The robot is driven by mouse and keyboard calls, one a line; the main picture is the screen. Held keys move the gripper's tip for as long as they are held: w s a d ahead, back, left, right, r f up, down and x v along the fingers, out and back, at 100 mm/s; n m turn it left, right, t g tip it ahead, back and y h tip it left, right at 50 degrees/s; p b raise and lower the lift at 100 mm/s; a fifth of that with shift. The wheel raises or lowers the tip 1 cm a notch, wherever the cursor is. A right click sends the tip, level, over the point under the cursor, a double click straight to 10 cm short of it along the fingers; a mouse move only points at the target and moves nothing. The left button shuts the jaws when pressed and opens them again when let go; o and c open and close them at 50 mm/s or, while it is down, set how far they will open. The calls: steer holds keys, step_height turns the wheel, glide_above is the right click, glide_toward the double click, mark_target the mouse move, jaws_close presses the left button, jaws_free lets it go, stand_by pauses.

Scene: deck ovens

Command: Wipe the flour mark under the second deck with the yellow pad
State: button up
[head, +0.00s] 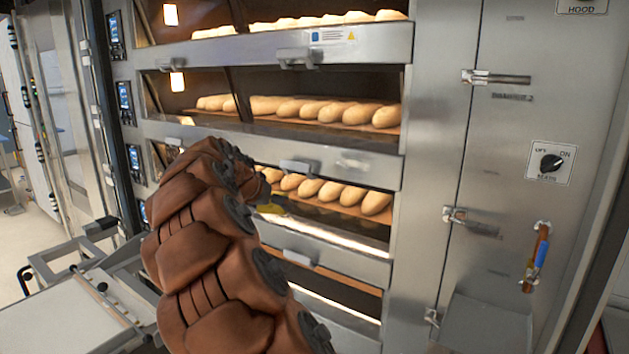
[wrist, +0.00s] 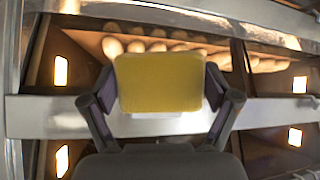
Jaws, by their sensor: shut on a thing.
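My gripper (wrist: 161,88) is shut on the yellow pad (wrist: 158,72), one finger at each side edge. The pad faces the oven front in the wrist view. In the head view only a small piece of the yellow pad (head: 271,208) shows past my brown-sleeved arm, in front of the lower decks. The second deck from the top (head: 275,142) has loaves behind its window and a steel front below. A pale patch shows just under the pad in the wrist view; I cannot tell whether it is a handle or flour. No flour mark is clear in the head view.
Steel handles (head: 298,57) stick out from the deck fronts. Loaves (head: 330,190) lie in the lit third deck. A steel side panel with latches, a knob (head: 551,163) and a blue-handled valve (head: 541,254) stands at right. A wheeled table (head: 70,320) is at lower left.

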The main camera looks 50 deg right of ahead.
mark_target(336, 166)
steer(key=shift+s+d+r+m+g+h+p, duration=0.6)
steer(key=shift+s+d+r, duration=0.8)
steer(key=shift+d, duration=1)
steer(key=shift+s+d+r+m+g+h+p, duration=0.15)
steer(key=shift+s+d+r+m+h, duration=0.25)
steer(key=shift+s+d+r+h, duration=1.35)
steer(key=shift+s+d+r+m+g+y+p, duration=0.4)
steer(key=shift+s+d+r, duration=0.6)
steer(key=shift+d, duration=2)
steer(key=shift+w+r, duration=0.1)
steer(key=shift+w, duration=0.05)
steer(key=shift+d, duration=1)
steer(key=shift+b, duration=0.3)
